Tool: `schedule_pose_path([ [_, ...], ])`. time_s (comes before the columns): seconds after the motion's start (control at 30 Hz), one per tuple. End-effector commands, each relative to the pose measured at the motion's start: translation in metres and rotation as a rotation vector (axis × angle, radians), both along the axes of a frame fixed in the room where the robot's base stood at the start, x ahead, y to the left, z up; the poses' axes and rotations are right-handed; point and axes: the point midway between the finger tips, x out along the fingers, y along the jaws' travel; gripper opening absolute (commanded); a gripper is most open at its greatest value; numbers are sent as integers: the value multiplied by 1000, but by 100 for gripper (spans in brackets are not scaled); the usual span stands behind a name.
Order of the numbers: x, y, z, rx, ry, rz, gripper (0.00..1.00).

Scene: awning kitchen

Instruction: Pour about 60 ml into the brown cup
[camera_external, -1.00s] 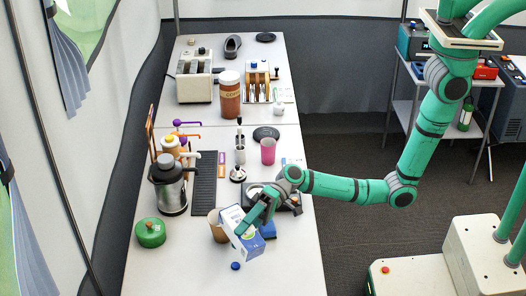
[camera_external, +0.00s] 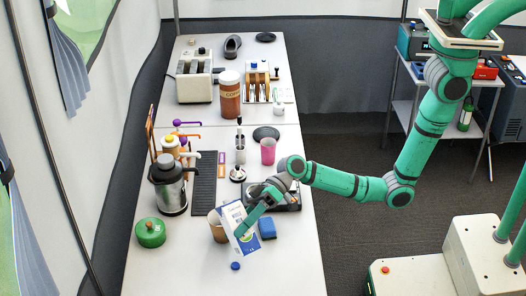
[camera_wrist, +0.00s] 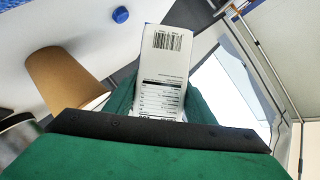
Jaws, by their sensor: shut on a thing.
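The brown cup (camera_external: 216,232) stands upright on the white table; it also shows at the left of the wrist view (camera_wrist: 62,76). My gripper (camera_external: 246,226) is shut on a white and blue carton (camera_external: 239,236), just right of the cup. The carton leans slightly, its top tipped toward the cup's side. In the wrist view the carton (camera_wrist: 163,70) shows a white face with a barcode and printed table between my fingers. The cup's inside and any liquid are hidden.
A blue cap (camera_external: 235,266) lies in front. A blue sponge (camera_external: 267,228) is right of the carton. A green lidded pot (camera_external: 150,233) and a metal dispenser (camera_external: 169,187) stand to the left. A pink cup (camera_external: 268,151) is farther back. The table's front is mostly clear.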

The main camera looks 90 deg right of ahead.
Motion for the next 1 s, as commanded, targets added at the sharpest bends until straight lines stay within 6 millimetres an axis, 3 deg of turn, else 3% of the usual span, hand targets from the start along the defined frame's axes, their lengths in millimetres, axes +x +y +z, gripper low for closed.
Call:
schedule_pose_path([
  [0.13, 3, -5, 6, -147, -93, -1, 24],
  [0.23, 0, 0, -9, -252, -152, 1, 24],
  [0.4, -1, 2, -8, -402, -246, 0, 24],
  [0.6, -1, 3, -26, -569, -346, -1, 24],
  [1.0, 0, 3, -28, -688, -416, -2, 24],
])
